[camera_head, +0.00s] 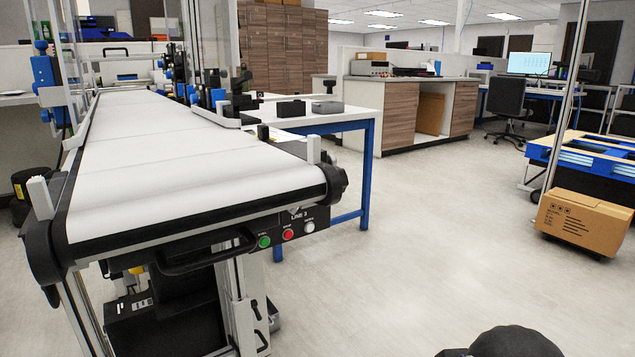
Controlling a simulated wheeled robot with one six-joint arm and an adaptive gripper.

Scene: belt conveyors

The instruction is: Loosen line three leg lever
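The conveyor labelled LINE 3 (150,150) fills the left side, with its white belt running away from me. Its front control panel (276,240) carries a green, a red and a white button and a black bar handle (205,254). Below the panel, the front leg (232,300) is a light metal upright. A small dark lever-like part (257,312) shows on the right side of this leg; its exact position, tight or loose, cannot be told. My gripper is not in view; only a dark rounded part of my arm shows at the bottom right edge.
A white table with blue legs (367,170) stands right of the conveyor. A cardboard box (583,223) sits at the far right by a blue pallet-like stack (590,150). Dark equipment (165,325) is under the conveyor. The floor in the middle (400,270) is clear.

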